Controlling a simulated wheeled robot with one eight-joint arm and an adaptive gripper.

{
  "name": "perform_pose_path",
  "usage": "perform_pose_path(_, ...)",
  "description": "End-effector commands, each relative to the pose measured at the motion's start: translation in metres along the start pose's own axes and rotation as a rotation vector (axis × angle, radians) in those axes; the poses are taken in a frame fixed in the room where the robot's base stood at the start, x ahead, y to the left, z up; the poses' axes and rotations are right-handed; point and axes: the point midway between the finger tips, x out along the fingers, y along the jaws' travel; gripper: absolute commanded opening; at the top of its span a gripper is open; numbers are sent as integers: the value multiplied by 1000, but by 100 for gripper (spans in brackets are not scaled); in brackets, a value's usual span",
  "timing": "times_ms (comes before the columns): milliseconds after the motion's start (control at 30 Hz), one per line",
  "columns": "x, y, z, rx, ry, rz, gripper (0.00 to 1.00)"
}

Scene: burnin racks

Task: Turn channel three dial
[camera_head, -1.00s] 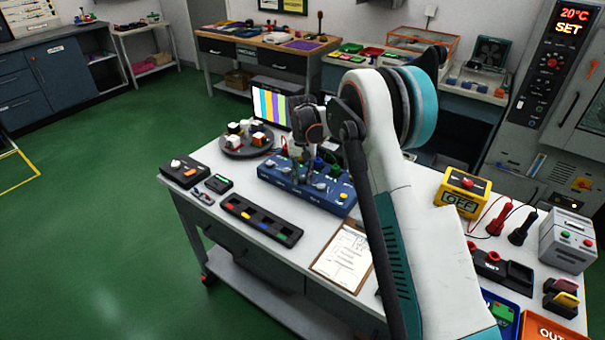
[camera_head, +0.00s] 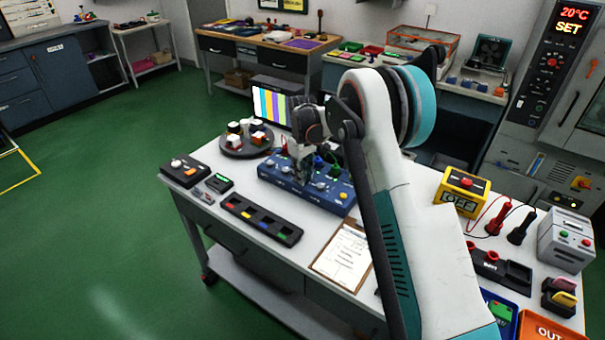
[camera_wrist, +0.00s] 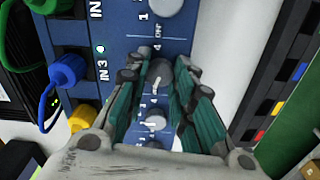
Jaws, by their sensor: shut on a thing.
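A blue channel box (camera_head: 305,193) with a row of grey dials stands on the white table. In the wrist view its panel (camera_wrist: 125,20) carries the labels "IN 3" and a small lit lamp. My gripper (camera_wrist: 160,68) reaches down from above, its two green-and-grey fingers on either side of the channel three dial (camera_wrist: 159,76), shut on it. A pale pointer mark shows on that dial. Another dial (camera_wrist: 155,119) lies between the fingers nearer the palm, and one (camera_wrist: 164,5) lies beyond the fingertips. In the head view my gripper (camera_head: 303,180) hides part of the box front.
A black tray with coloured pieces (camera_head: 262,220) lies in front of the box. A round stand (camera_head: 240,148), a colour-bar screen (camera_head: 271,104) and a clipboard (camera_head: 342,252) are close by.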

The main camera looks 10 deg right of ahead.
Motion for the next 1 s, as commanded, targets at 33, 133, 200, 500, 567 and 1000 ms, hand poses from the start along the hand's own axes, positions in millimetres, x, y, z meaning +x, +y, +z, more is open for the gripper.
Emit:
perform_pose_path(33, 0, 0, -1, -29, 2, 1, 0)
perform_pose_path(133, 0, 0, -1, -80, 2, 1, 0)
perform_pose_path(200, 0, 0, -1, -110, 2, 1, 0)
perform_pose_path(500, 0, 0, -1, -174, 2, 1, 0)
perform_pose_path(567, 0, 0, -1, -177, 2, 1, 0)
perform_pose_path(1000, 0, 0, 0, -178, 1, 1, 43)
